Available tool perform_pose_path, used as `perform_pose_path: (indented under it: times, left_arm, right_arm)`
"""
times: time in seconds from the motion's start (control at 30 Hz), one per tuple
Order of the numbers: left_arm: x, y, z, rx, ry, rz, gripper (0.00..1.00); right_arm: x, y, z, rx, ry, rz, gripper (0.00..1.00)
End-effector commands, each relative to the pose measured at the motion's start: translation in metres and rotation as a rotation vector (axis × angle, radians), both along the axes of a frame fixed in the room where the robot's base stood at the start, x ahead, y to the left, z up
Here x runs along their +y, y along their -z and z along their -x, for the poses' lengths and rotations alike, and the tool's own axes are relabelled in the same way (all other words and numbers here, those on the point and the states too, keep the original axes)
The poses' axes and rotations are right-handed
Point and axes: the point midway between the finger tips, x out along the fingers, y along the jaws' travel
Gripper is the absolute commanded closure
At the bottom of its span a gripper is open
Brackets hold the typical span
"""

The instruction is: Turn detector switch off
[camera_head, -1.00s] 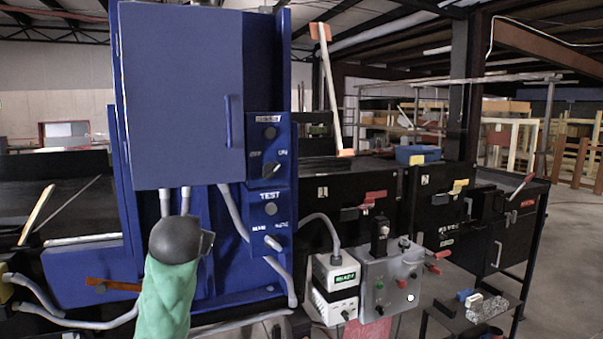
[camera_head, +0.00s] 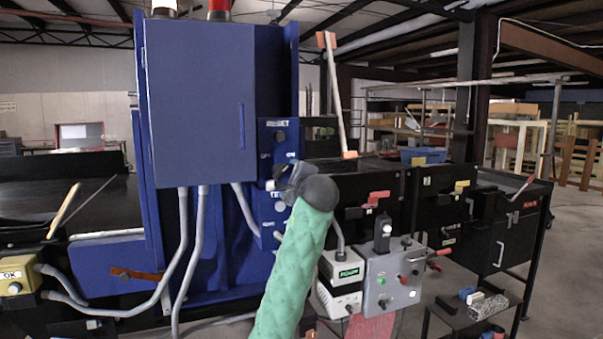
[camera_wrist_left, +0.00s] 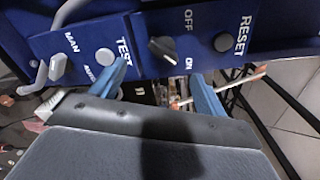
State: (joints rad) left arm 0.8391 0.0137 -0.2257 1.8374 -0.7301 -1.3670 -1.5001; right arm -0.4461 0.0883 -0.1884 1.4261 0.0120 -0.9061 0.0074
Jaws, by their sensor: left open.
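The blue detector cabinet (camera_head: 205,105) carries a switch panel (camera_head: 267,140) at its right edge. In the left wrist view the black rotary detector switch (camera_wrist_left: 163,48) sits on the panel between the OFF and ON labels; I cannot tell surely which label it points to. In the head view the switch is hidden behind my left gripper (camera_head: 283,175). In the left wrist view my left gripper (camera_wrist_left: 160,72) is open and empty, its two blue fingers spread apart on either side of the switch, just in front of the panel. My right gripper is out of view.
The RESET button (camera_wrist_left: 224,42) and the TEST section with a pale button (camera_wrist_left: 105,57) and MAN/AUTO lever flank the switch. Grey conduits (camera_head: 185,250) run below the cabinet. A white box (camera_head: 341,283) and a grey control box (camera_head: 394,277) stand at the lower right.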

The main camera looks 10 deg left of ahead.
Motion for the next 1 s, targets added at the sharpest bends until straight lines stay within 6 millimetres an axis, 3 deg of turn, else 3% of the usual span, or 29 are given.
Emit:
perform_pose_path:
  times: [0.1, 0.3, 0.57, 1.0]
  left_arm:
    - [0.002, -0.006, 0.001, 0.079, -0.005, -0.169, 0.25]
    - [0.001, -0.008, 0.001, 0.175, 0.004, -0.331, 0.25]
    - [0.006, -0.01, -0.008, 0.198, 0.006, -0.362, 0.25]
    - [0.036, -0.01, -0.051, 0.198, 0.006, -0.361, 0.25]
  right_arm:
    - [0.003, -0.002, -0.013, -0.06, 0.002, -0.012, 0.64]
    - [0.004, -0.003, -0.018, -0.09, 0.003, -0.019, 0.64]
    - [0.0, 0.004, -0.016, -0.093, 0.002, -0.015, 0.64]
    - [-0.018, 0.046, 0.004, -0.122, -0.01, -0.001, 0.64]
